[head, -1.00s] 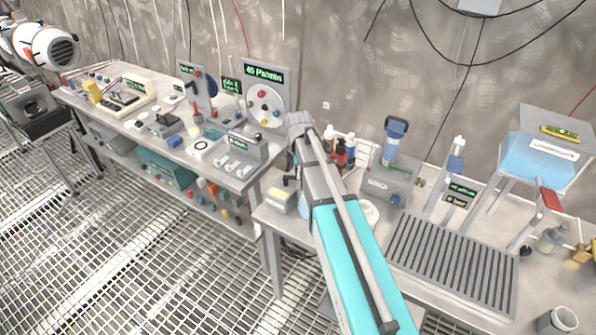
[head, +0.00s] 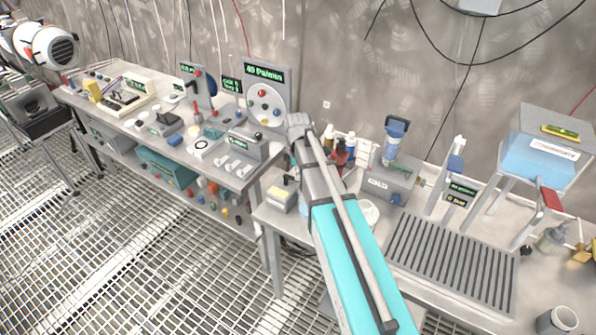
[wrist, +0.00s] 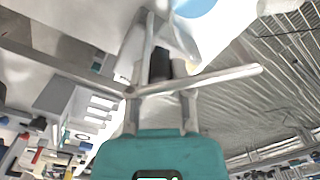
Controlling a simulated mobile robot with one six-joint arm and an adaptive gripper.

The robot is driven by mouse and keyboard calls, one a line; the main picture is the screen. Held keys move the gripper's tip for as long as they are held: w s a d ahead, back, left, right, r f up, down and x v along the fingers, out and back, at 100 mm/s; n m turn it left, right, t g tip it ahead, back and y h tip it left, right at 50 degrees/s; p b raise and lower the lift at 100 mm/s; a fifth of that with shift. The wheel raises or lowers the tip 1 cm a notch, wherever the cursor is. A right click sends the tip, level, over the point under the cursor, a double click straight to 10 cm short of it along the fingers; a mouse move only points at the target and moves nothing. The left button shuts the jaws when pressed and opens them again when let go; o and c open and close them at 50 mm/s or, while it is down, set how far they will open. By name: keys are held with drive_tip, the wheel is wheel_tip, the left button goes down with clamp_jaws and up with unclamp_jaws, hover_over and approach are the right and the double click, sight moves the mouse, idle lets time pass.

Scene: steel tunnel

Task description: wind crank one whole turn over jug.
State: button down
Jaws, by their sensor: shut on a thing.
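In the wrist view my gripper (wrist: 160,80) is shut on a black grip (wrist: 160,63), which I take to be the crank's handle; its fingers lie on either side. Pale metal bars (wrist: 222,77) cross in front of the gripper, and I cannot tell which belong to the crank. In the head view my grey and teal arm reaches over the near bench and hides the gripper and the crank. A pale round rim (head: 371,212) shows just right of my arm; it may be the jug, but I cannot tell.
A grey box with a blue-topped column (head: 395,150) stands right of my arm. Further right are a slatted tray (head: 450,255) and a blue hopper (head: 537,158) on a stand. A small yellow-topped box (head: 281,198) sits to the left. The left bench (head: 120,110) is crowded.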

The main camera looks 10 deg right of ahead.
drive_tip(key=m, duration=0.2)
drive_tip(key=s+a+m, duration=0.1)
drive_tip(key=shift+m, duration=0.4)
drive_tip(key=m, duration=0.1)
drive_tip(key=a+m, duration=0.1)
drive_tip(key=m, duration=0.1)
drive_tip(key=shift+s+a+m, duration=0.15)
drive_tip(key=shift+s+m, duration=0.1)
drive_tip(key=shift+m, duration=0.05)
drive_tip(key=a+m, duration=0.1)
drive_tip(key=m, duration=0.2)
drive_tip(key=shift+a+m, duration=0.2)
drive_tip(key=shift+m, duration=0.1)
drive_tip(key=shift+a+m, duration=0.3)
drive_tip(key=shift+m, duration=0.5)
drive_tip(key=shift+a+m, duration=0.25)
drive_tip(key=shift+m, duration=0.55)
drive_tip(key=c, duration=0.5)
unclamp_jaws()
drive_tip(key=shift+c, duration=0.2)
drive_tip(key=shift+d, duration=0.1)
